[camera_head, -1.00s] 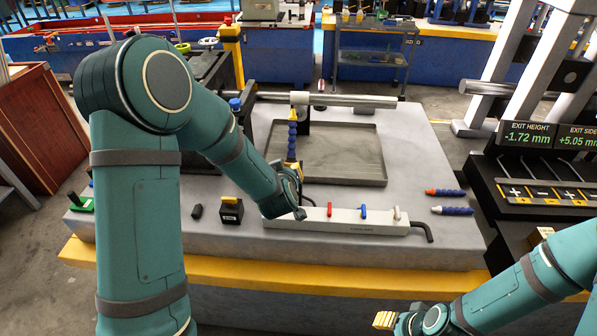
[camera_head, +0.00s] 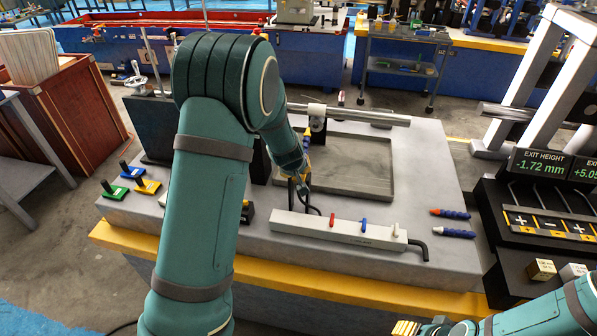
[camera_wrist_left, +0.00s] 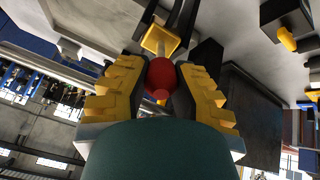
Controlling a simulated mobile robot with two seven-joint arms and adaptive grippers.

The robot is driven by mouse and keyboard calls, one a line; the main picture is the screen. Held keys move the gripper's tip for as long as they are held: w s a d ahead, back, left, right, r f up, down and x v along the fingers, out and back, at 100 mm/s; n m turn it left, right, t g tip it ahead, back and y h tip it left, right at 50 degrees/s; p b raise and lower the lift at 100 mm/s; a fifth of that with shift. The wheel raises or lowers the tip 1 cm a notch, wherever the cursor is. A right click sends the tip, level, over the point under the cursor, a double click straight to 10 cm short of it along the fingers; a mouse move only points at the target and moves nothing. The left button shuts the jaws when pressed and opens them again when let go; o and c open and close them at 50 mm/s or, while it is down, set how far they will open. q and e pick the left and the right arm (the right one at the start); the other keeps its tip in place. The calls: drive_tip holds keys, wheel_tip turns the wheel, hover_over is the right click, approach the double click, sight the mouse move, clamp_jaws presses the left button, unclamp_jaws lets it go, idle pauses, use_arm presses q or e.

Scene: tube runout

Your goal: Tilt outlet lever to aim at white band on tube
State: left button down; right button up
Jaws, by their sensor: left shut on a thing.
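My left gripper (camera_wrist_left: 160,92) is shut on a red knob (camera_wrist_left: 160,72), with its yellow ridged fingers on both sides. A yellow cup-like part (camera_wrist_left: 160,40) shows just beyond the knob. In the head view the left gripper (camera_head: 302,180) is behind the white manifold, at the tray's left edge, and its fingers are mostly hidden. The grey tube (camera_head: 370,116) lies across the back.
The white manifold (camera_head: 375,233) with red, blue and white small levers lies in front of the grey tray (camera_head: 385,190). Two loose blue nozzles, one orange-tipped (camera_head: 450,213), lie at right. A display (camera_head: 545,163) reads exit height -1.72 mm.

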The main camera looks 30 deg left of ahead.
use_arm(q)
drive_tip(key=shift+w+a+r+g+h, duration=0.2)
drive_tip(key=shift+w+g, duration=0.3)
drive_tip(key=shift+g, duration=0.25)
drive_tip(key=shift+w+a+r+g+h, duration=0.1)
drive_tip(key=shift+w+r+g+h, duration=0.1)
drive_tip(key=shift+w+g, duration=0.45)
drive_tip(key=shift+g, duration=0.3)
drive_tip(key=shift+s, duration=0.1)
drive_tip(key=c, duration=0.8)
unclamp_jaws()
drive_tip(key=shift+o, duration=0.2)
drive_tip(key=v, duration=1.2)
drive_tip(key=shift+f, duration=0.15)
